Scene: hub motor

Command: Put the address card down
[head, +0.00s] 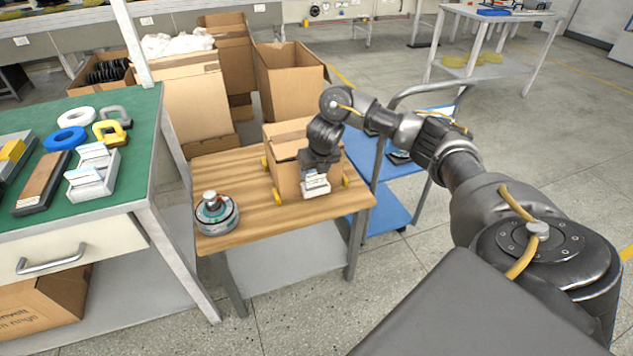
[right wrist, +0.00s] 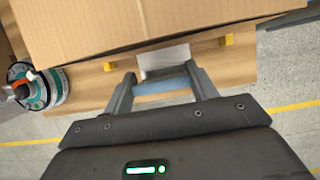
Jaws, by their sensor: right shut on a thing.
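My right gripper (head: 316,180) is over the front right part of the small wooden table (head: 240,168), close to the front of a cardboard carton (head: 284,180). It is shut on a small white card (head: 317,190). In the right wrist view the white card (right wrist: 166,56) shows between the spread fingers (right wrist: 162,88), just below the carton's lower edge (right wrist: 150,45). I cannot tell whether the card touches the table or the carton. My left gripper is not in view.
A round hub motor (head: 216,215) stands at the table's front left; it also shows in the right wrist view (right wrist: 38,88). Yellow blocks (head: 345,181) sit around the carton's base. A green-topped bench (head: 128,165) is left, a blue cart (head: 402,160) right.

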